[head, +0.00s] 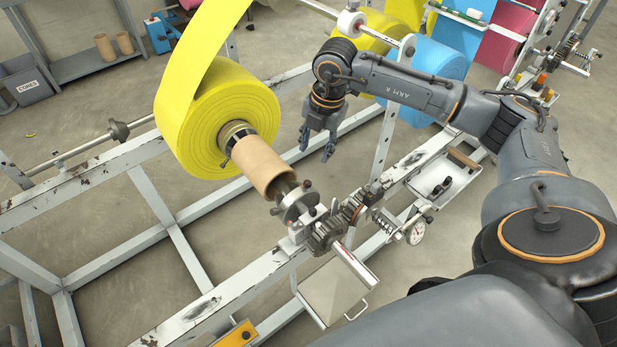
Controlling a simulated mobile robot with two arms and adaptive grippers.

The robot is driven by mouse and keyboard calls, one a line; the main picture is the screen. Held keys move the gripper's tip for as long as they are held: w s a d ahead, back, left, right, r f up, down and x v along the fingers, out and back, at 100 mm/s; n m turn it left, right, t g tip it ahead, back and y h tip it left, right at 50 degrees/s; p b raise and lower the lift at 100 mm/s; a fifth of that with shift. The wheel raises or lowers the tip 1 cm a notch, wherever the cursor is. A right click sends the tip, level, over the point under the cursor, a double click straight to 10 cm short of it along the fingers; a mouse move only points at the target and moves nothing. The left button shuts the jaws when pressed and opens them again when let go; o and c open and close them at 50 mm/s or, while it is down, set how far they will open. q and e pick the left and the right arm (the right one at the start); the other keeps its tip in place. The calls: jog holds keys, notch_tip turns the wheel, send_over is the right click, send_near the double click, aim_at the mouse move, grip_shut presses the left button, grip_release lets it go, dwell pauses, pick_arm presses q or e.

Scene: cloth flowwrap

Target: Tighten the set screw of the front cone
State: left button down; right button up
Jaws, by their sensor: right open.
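A yellow film roll (225,112) sits on a shaft across the white frame. A dark metal collar with a bright ring (236,134), which looks like the front cone, sits at the roll's near face. A small stub, possibly its set screw, shows at its lower left; I cannot tell how tight it is. A tan cardboard sleeve (263,165) is on the shaft in front of the collar and hides part of it. My right gripper (316,147) is open and empty, pointing down to the right of the sleeve and apart from it. My left gripper is not in view.
A metal flange (298,203) and dark gears (328,232) stand at the shaft's near end. A tray (447,184) with a wooden-handled tool (463,158) is on the right. Blue film (437,66) hangs behind my right arm. A grey bin (27,86) stands far left.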

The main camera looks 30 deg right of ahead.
aim_at(308, 183)
jog(key=f, duration=0.4)
jog(key=w+f, duration=0.1)
jog(key=f, duration=0.3)
jog(key=a+f, duration=0.1)
jog(key=f, duration=0.4)
jog(key=shift+w+p, duration=0.4)
grip_shut()
